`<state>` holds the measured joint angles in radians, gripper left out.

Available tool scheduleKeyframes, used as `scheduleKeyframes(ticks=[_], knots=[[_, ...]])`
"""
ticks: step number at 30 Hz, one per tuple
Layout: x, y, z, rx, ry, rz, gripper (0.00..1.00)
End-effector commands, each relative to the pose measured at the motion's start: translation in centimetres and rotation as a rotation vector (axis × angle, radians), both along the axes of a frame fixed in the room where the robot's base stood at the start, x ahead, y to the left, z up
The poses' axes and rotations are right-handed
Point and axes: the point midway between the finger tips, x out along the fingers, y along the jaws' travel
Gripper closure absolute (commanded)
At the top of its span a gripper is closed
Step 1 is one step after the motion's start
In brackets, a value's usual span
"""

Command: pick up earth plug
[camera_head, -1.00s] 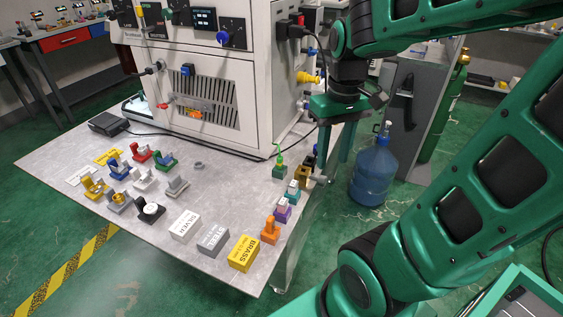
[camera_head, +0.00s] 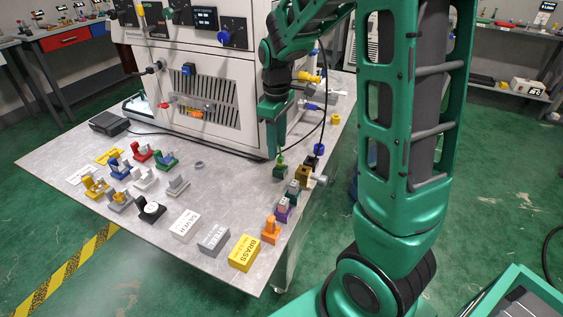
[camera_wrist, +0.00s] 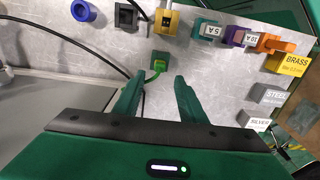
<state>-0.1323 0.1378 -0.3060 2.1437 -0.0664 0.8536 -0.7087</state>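A small green plug, which I take to be the earth plug (camera_head: 281,168), stands on the grey table near the front right corner of the machine. The wrist view shows the green plug (camera_wrist: 158,66) upright, just beyond and between my fingertips. My gripper (camera_wrist: 159,78) is open and empty, with one green finger on each side of the line to the plug. In the head view my gripper (camera_head: 276,152) points down just above the plug, and partly covers the area behind it.
Near the plug stand a yellow-brown block (camera_wrist: 166,22), a black block (camera_wrist: 128,17), a teal 5A piece (camera_wrist: 206,30), a purple piece (camera_wrist: 237,38) and an orange piece (camera_head: 271,230). A black cable (camera_wrist: 75,45) passes nearby. The machine (camera_head: 200,90) stands behind.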

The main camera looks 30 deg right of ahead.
Motion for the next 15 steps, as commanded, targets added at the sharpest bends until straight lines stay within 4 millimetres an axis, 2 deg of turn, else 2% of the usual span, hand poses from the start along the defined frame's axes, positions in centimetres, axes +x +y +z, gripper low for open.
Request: scheduleKeyframes(ticks=[5,15], knots=[[-0.2,-0.2,-1.1,0.000,0.002,-0.002,0.62],[-0.5,-0.8,-5.2,0.000,0.001,-0.003,0.62]])
